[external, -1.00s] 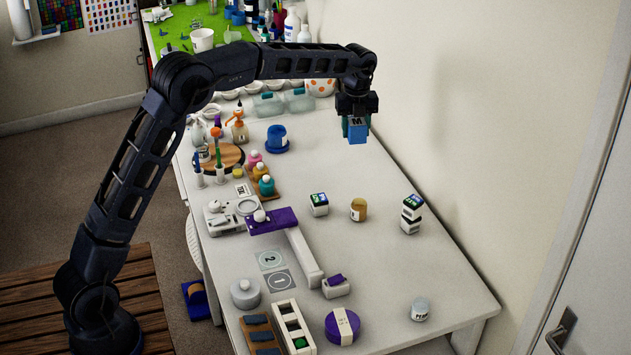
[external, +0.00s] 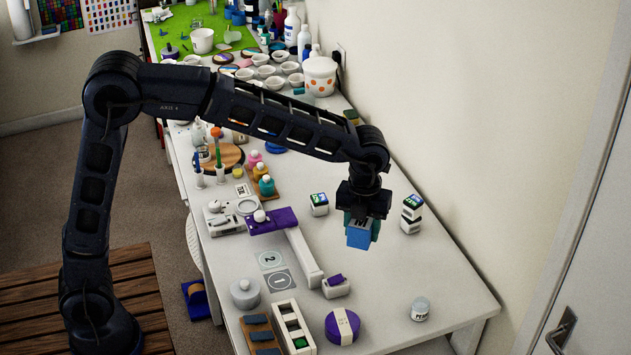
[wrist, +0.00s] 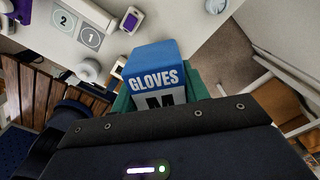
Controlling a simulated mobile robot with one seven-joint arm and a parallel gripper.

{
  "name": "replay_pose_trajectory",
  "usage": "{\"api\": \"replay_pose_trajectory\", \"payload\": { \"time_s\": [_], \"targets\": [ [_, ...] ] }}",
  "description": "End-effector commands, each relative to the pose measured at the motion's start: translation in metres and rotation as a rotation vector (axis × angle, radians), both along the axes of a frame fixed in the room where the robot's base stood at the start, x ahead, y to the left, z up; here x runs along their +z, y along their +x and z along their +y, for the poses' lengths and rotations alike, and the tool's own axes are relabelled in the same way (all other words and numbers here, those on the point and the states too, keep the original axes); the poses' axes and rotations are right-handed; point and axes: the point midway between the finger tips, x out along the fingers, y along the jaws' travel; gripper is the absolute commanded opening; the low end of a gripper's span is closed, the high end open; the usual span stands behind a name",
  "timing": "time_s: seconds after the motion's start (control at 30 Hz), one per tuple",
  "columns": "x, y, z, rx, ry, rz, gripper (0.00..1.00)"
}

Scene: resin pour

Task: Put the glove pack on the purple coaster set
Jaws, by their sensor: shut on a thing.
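The glove pack (external: 358,240) is a blue and white box held up in the air over the right part of the table. In the wrist view the pack (wrist: 155,62) shows the word GLOVES and a large M. My gripper (external: 362,217) is shut on it, with teal fingers on both sides. The purple coaster set (external: 331,327), a round purple stack with a pale band, lies near the table's front edge. The pack is above and behind it, clear of it. I cannot make out the coaster set in the wrist view.
A white box with a purple top (external: 336,286) stands just behind the coaster set. A white tray (external: 283,312) is to its left and a small lidded jar (external: 420,309) to its right. Stacked white cubes (external: 411,214) stand near the wall. The table's right front is mostly bare.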

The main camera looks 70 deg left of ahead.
Motion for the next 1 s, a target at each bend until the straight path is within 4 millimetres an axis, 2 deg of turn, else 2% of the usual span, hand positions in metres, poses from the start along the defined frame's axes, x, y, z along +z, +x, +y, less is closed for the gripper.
{"api": "replay_pose_trajectory", "payload": {
  "time_s": [0.03,0.1,0.2,0.37,0.47,1.0],
  "targets": [
    [0.000,-0.013,-0.014,-0.024,0.002,-0.001,0.23],
    [-0.001,-0.028,-0.029,-0.050,0.004,-0.002,0.23],
    [-0.002,-0.045,-0.044,-0.077,0.006,-0.001,0.23],
    [-0.006,-0.058,-0.055,-0.098,0.008,-0.001,0.23],
    [-0.018,-0.060,-0.057,-0.101,0.008,0.001,0.23],
    [-0.133,-0.060,-0.057,-0.101,0.009,0.002,0.23]
  ]
}}
